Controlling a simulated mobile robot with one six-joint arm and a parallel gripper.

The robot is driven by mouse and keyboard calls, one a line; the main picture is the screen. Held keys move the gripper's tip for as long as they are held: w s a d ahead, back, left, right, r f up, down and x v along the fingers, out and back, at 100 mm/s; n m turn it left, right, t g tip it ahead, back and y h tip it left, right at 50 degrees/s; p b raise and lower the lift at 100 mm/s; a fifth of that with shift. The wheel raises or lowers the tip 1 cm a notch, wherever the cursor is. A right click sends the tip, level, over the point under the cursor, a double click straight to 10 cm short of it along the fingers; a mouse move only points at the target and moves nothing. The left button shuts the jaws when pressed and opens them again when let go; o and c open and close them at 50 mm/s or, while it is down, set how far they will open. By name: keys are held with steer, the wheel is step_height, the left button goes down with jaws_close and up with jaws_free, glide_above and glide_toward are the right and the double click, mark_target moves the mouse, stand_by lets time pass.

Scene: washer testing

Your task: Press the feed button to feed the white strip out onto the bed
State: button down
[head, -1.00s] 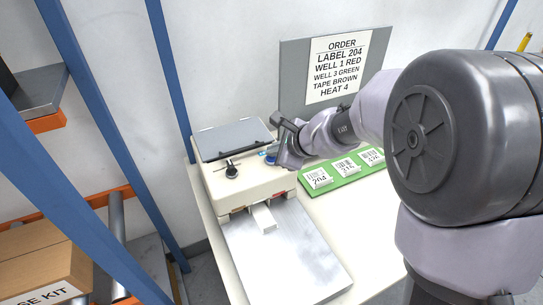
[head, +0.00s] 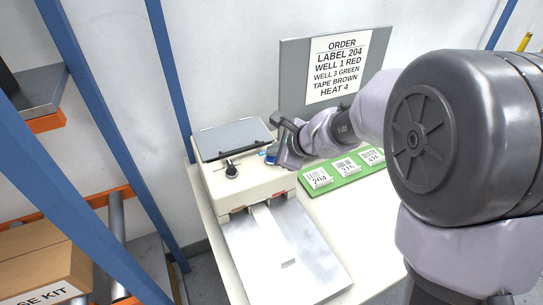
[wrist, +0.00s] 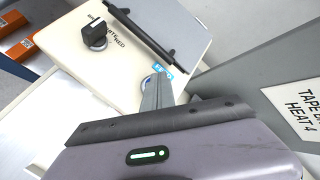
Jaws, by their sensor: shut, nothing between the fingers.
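The cream machine (head: 222,184) stands on the table with a metal bed (head: 315,262) in front. The white strip (head: 270,232) comes out of the machine's front and lies along the bed, reaching about its middle. A small dark mark shows near the strip's far end. My gripper (head: 272,156) is shut and empty, pointing down at the machine's top right corner. In the wrist view the fingers (wrist: 157,92) are at the feed button (wrist: 147,80), beside its blue label (wrist: 162,69). The fingers hide most of the button, so I cannot tell whether they touch it.
A black knob (head: 232,171) and a dark bar handle (wrist: 140,34) are on the machine's top. A green board (head: 345,168) with white label cards lies to the right. An order sign (head: 338,68) stands behind. Blue rack posts and a cardboard box (head: 45,262) are at left.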

mark_target(274, 159)
steer(key=shift+f+b, duration=0.45)
steer(key=shift+f, duration=0.05)
steer(key=shift+s, duration=0.1)
steer(key=shift+r, duration=0.35)
steer(key=shift+r+p, duration=0.1)
steer(key=shift+p, duration=0.25)
step_height(274, 159, up, 6)
steer(key=p, duration=0.5)
steer(key=shift+r, duration=0.1)
